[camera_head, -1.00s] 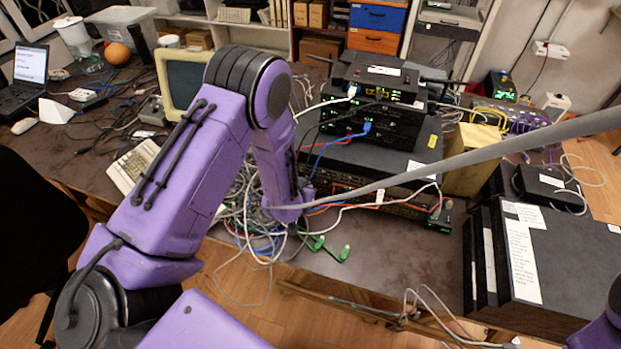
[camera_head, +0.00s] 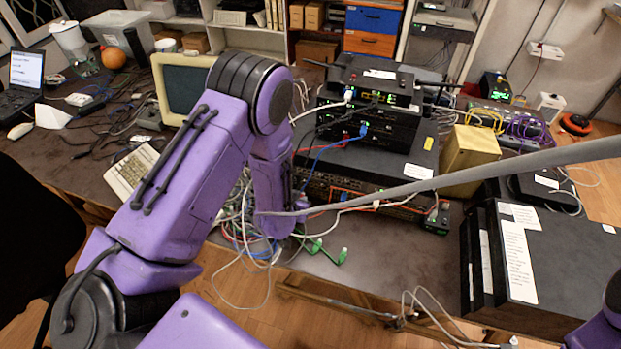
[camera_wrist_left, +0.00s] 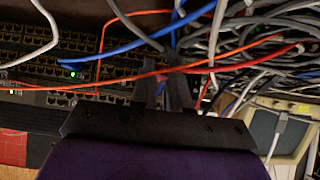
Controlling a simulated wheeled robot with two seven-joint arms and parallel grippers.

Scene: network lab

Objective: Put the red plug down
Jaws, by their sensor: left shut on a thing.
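My left gripper (camera_wrist_left: 165,90) shows in the wrist view with its dark fingers close together among crossing cables, in front of a switch face with rows of ports. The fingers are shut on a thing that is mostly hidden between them. A red cable (camera_wrist_left: 232,66) runs across at the fingertips. The red plug itself cannot be clearly made out. In the head view my purple left arm hides the gripper, beside the stack of black network devices (camera_head: 375,185). My right gripper is not in view.
Tangled cables (camera_head: 235,225) hang at the table's front edge, with green plugs (camera_head: 328,251) beside them. A grey cable (camera_head: 440,183) crosses the head view. A yellow box (camera_head: 468,160) and a black case (camera_head: 560,260) stand to the right. Bare table (camera_head: 375,255) shows in front of the stack.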

